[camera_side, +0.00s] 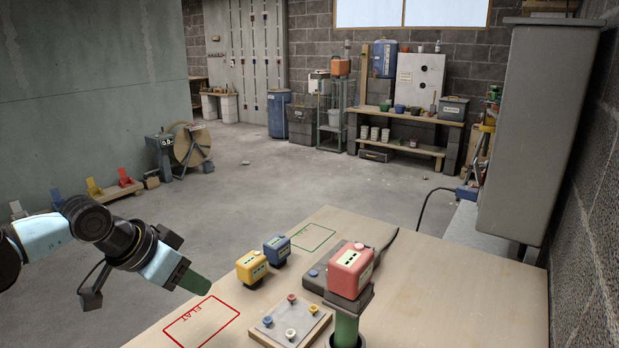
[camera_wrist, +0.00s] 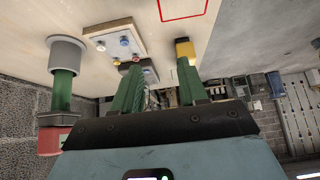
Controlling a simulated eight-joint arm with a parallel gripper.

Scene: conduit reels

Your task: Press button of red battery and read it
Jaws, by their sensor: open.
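The red battery (camera_side: 351,270) sits upright in a grey holder on a green post (camera_side: 346,331) at the table's front. In the wrist view the red battery (camera_wrist: 50,141) is at the left edge, partly hidden by my gripper body. My gripper (camera_side: 203,287) is left of it in the side view, over the table's left edge, well apart. Its green fingers (camera_wrist: 160,64) are open and nothing shows held between them.
A board with several coloured knobs (camera_side: 270,321) and a grey device (camera_side: 315,280) flank the post. A red outline marked FLAT (camera_side: 180,319) is clear.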

